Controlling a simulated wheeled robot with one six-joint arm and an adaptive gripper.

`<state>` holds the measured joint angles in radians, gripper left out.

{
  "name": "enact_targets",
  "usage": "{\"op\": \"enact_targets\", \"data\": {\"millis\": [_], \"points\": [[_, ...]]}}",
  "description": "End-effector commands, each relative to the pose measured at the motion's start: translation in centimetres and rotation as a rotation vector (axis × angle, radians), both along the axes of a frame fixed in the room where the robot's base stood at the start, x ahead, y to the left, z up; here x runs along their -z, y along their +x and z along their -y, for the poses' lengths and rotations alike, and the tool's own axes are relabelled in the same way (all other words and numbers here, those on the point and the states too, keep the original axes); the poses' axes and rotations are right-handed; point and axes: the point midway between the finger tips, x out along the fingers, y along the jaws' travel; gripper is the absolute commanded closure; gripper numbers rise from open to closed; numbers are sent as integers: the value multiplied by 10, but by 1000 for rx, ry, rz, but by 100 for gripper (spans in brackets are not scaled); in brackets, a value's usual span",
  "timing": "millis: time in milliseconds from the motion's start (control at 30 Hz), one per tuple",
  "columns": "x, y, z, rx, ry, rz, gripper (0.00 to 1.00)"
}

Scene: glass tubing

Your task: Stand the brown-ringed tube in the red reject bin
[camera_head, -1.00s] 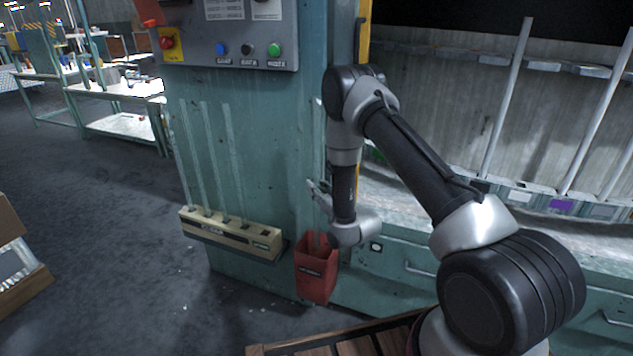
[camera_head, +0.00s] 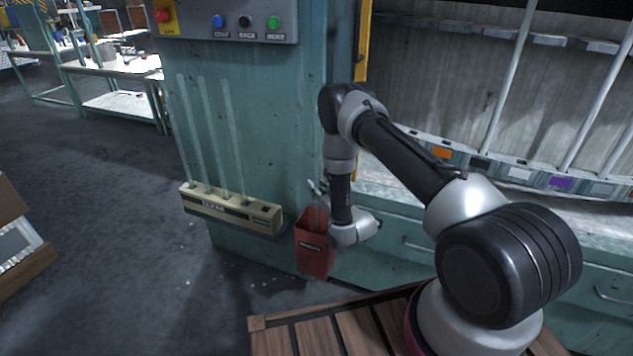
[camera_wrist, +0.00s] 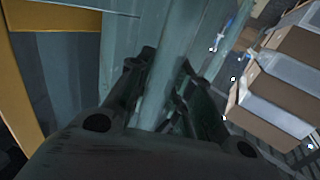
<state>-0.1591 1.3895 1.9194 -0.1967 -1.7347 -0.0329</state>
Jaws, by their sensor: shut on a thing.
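My gripper (camera_head: 317,189) is just above the red reject bin (camera_head: 314,257), at its opening. In the wrist view, my gripper's dark fingers (camera_wrist: 165,85) are shut around a pale, see-through glass tube (camera_wrist: 158,100). The tube runs away from me between the fingers. In the head view the held tube is hard to make out against the teal column, and my wrist covers the bin's right side. I cannot see a brown ring, and I cannot tell whether the tube's lower end touches the bin's floor.
A beige rack (camera_head: 268,217) on the column left of the bin holds three upright glass tubes. A button panel (camera_head: 235,22) is above it. A machine bed with leaning pale tubes (camera_head: 508,85) stands right. Cardboard boxes (camera_wrist: 272,95) show in the wrist view.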

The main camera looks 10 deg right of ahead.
Motion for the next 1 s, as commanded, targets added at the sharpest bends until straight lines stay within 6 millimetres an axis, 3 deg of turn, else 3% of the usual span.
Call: {"op": "enact_targets", "data": {"millis": [1000], "points": [[95,0,0,0,0,0,100]]}}
